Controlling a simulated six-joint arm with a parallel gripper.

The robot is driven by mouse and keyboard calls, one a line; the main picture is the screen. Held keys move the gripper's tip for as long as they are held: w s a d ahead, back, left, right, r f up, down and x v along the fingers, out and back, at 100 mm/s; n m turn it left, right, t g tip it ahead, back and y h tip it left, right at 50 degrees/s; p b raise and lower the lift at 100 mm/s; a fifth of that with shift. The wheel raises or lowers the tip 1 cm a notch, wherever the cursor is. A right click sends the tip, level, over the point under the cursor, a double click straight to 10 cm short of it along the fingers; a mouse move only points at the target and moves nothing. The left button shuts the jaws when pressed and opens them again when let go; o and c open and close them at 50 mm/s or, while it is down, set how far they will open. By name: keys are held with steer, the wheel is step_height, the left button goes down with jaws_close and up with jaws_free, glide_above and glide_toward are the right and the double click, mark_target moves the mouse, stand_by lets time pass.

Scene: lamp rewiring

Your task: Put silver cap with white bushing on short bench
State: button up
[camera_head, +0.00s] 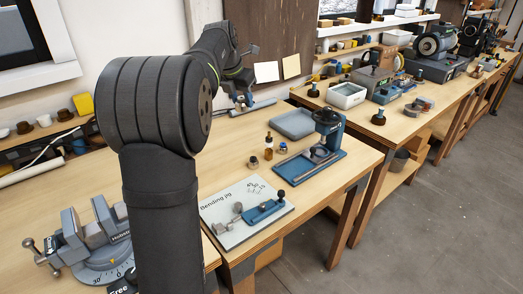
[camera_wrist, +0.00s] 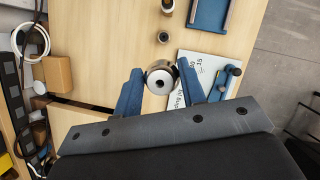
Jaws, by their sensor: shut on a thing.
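The silver cap (camera_wrist: 161,72) with its white bushing (camera_wrist: 159,83) sits between the blue fingers of my gripper (camera_wrist: 161,84) in the wrist view. The fingers are shut on the cap's sides, and the bushing faces the camera. In the head view my gripper (camera_head: 241,100) is small and partly hidden, high near the back of the near wooden bench (camera_head: 230,150). The wrist view shows the pale bench top (camera_wrist: 100,45) beneath the cap. A second bench (camera_head: 395,133) runs off to the right; no label tells which is the short one.
The bending jig board (camera_head: 225,212), a blue press stand (camera_head: 312,165), a grey tray (camera_head: 293,123), a brown bottle (camera_head: 268,147) and a vise (camera_head: 95,240) stand on the near bench. Bare wood lies left of the jig board. A cardboard box (camera_wrist: 58,75) shows left in the wrist view.

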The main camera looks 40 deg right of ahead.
steer(key=s+d+f, duration=0.1)
steer(key=d, duration=0.1)
glide_above(227, 164)
steer(key=a, duration=0.1)
steer(key=f, duration=2.2)
steer(key=shift+s+a, duration=0.2)
steer(key=shift+s, duration=0.05)
steer(key=shift+f, duration=1.9)
steer(key=shift+f, duration=0.15)
steer(key=o, duration=1)
steer(key=shift+o, duration=0.2)
steer(key=v, duration=1.2)
